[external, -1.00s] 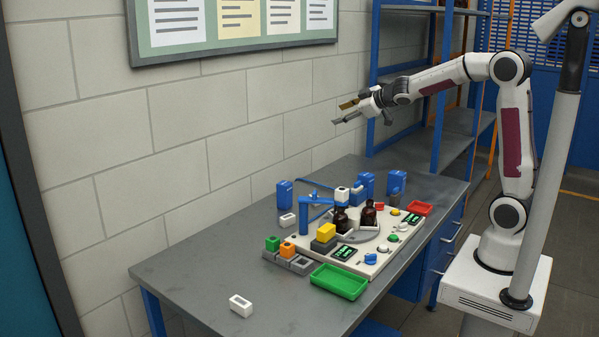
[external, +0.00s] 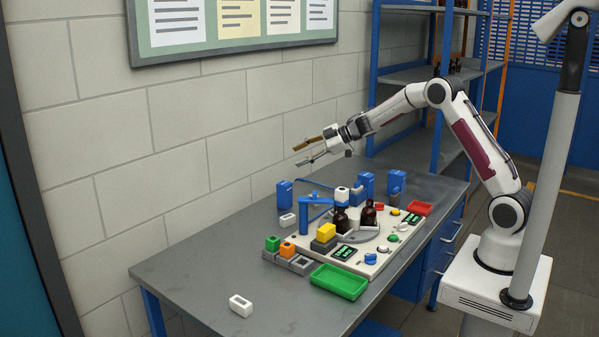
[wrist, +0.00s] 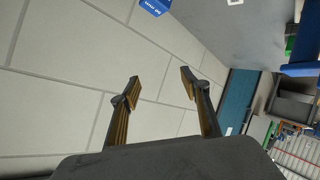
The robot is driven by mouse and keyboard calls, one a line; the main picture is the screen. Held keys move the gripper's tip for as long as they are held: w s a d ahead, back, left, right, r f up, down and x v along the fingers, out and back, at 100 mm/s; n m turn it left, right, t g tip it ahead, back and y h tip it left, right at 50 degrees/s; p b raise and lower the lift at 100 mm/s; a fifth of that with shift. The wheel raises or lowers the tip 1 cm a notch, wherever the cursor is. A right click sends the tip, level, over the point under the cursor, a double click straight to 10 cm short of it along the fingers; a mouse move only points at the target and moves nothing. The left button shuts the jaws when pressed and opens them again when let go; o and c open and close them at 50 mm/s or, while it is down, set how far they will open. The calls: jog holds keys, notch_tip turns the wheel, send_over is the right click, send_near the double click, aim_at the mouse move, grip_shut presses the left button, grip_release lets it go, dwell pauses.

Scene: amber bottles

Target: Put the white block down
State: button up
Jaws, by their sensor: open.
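A white block (external: 241,305) with a dark opening in its top lies alone on the grey table, near its front left end. A second white block (external: 287,220) lies farther back, left of the blue stand. I cannot tell which one the task means. My gripper (external: 298,157) is open and empty, high above the back of the table and well apart from both blocks. In the wrist view its two fingers (wrist: 158,78) are spread, with only wall between them. A small white piece (wrist: 235,2) is cut off at that view's top edge.
A blue stand (external: 315,215) and amber bottles (external: 369,215) stand around a light board. Colored blocks, including a yellow one (external: 326,232), a green tray (external: 339,281) and a red tray (external: 419,208) are nearby. Blue boxes (external: 285,194) stand behind. The table's left front (external: 200,270) is mostly clear.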

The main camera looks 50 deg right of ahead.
notch_tip(320, 180, down, 7)
jog(key=a+n+g+y, duration=0.2)
jog(key=n+g+y, duration=0.1)
jog(key=g, duration=0.2)
send_near(289, 216)
jog(key=shift+w+a+r, duration=0.1)
jog(key=shift+w+a, duration=0.15)
jog(key=shift+w, duration=0.65)
jog(key=shift+s+f, duration=0.3)
jog(key=shift+f, duration=0.2)
jog(key=shift+a, duration=0.1)
jog(key=shift+x, duration=1.25)
jog(key=shift+a, duration=0.1)
jog(key=shift+s+x, duration=0.15)
jog(key=shift+x, duration=1.1)
jog(key=shift+s+x, duration=0.1)
jog(key=shift+x, duration=1.2)
jog(key=shift+f, duration=0.1)
